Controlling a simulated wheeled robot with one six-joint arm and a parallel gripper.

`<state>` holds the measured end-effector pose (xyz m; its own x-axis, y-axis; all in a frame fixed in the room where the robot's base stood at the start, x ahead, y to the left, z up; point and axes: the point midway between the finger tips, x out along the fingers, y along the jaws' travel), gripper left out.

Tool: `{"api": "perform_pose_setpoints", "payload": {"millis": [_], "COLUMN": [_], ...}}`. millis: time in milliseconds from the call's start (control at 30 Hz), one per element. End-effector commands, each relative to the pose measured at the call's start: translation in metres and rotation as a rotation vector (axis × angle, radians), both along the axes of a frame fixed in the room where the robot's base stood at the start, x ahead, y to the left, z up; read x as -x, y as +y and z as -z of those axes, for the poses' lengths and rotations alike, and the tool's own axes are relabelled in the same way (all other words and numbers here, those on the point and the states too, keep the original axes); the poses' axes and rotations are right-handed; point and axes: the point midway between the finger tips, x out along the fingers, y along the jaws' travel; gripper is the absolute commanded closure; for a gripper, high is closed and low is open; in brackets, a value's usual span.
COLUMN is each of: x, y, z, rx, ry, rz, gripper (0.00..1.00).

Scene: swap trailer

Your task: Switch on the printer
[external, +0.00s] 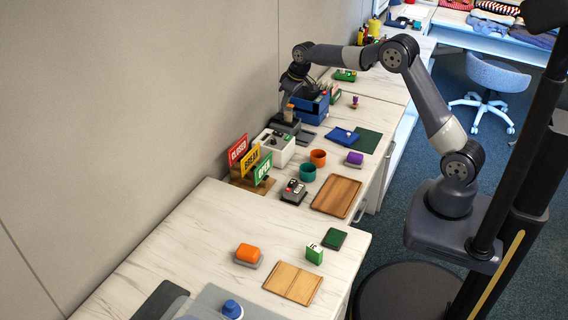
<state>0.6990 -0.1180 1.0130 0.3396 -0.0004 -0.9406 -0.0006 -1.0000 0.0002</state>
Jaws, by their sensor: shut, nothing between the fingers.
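My gripper (289,108) points down over the far part of the counter, close to the wall, with its fingers together and nothing held. It is just above or at a dark grey box-shaped device (292,127); I cannot tell whether it touches it. A white box-shaped device (279,149) with dark details on top stands just in front of that. I cannot tell for sure which of these is the printer. No power switch can be made out, and my gripper covers part of the dark device.
A blue bin (313,104) stands right beside my gripper. Three signs (251,160) stand left of the white device. Teal (307,173) and orange (318,158) cups, a small grey device (294,191) and a wooden tray (337,196) sit in front. The near counter has clear patches.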

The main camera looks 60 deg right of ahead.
Motion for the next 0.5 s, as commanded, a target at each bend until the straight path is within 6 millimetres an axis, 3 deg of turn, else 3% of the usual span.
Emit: {"api": "perform_pose_setpoints", "payload": {"millis": [500], "x": [-0.031], "y": [0.000], "z": [0.091], "rx": [-0.001], "ry": [0.004], "rz": [0.000], "gripper": [1.00]}}
